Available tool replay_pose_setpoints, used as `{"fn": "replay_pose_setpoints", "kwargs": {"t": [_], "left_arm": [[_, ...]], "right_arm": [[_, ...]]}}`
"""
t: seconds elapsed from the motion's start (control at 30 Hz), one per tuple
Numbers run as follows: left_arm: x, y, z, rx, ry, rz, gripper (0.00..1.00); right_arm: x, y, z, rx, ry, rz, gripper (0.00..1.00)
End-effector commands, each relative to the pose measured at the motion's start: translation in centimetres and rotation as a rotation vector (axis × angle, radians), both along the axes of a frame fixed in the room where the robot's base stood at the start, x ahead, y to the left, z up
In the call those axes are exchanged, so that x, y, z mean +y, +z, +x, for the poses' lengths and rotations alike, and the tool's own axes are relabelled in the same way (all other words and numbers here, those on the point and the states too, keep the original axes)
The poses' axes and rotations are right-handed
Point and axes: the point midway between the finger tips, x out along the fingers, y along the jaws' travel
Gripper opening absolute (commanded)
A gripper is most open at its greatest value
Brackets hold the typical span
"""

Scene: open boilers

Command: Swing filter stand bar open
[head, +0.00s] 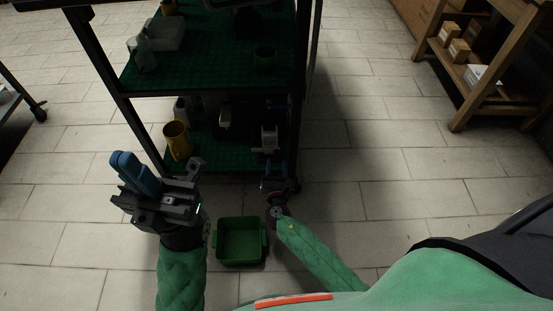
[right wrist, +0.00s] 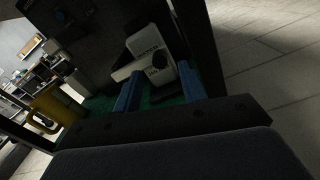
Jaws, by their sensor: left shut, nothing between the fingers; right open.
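A white device with dark lettering (right wrist: 150,55) stands on the green lower shelf, beyond the fingers in the right wrist view. It also shows in the head view (head: 269,139). It may be the filter stand; I cannot make out its bar clearly. My right gripper (head: 276,166) is at the shelf's front edge, open. Its two blue fingers, also in the right wrist view (right wrist: 158,86), point toward the device with a gap between them. I cannot tell whether they touch it. My left gripper (head: 122,158) is shut and empty, in front of the rack's left side.
A dark rack has green shelves (head: 215,88) and upright posts close to my right gripper. A yellow mug (head: 177,141) stands on the lower shelf's left. A green crate (head: 240,262) sits on the floor in front. A wooden rack (head: 505,82) stands far right, with clear floor between.

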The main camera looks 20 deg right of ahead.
Motion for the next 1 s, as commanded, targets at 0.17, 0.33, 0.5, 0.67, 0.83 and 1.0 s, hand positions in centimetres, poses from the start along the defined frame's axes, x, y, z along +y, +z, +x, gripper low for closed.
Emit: {"fn": "replay_pose_setpoints", "kwargs": {"t": [0.17,0.33,0.5,0.67,0.83,1.0], "left_arm": [[-0.1,-0.3,0.0,-0.001,-0.008,-0.003,0.0],[-0.1,-0.4,0.0,-0.002,-0.012,-0.004,0.0],[-0.1,-0.3,0.0,-0.002,-0.012,-0.005,0.0],[-0.1,-0.3,0.0,-0.002,-0.012,-0.005,0.0],[-0.1,-0.3,0.0,-0.001,-0.012,-0.004,0.0],[-0.2,-0.3,0.0,-0.001,-0.013,-0.004,0.0]], "right_arm": [[-0.6,-0.1,2.3,0.0,0.0,0.0,0.41],[-1.0,0.0,3.4,0.0,0.0,0.0,0.41],[-1.1,0.0,3.7,0.001,0.0,0.0,0.41],[-1.1,0.0,3.6,0.001,0.0,0.0,0.39],[-1.1,0.0,3.6,0.0,0.0,0.0,0.06],[-1.1,0.0,3.6,0.0,0.0,0.0,0.0]]}}
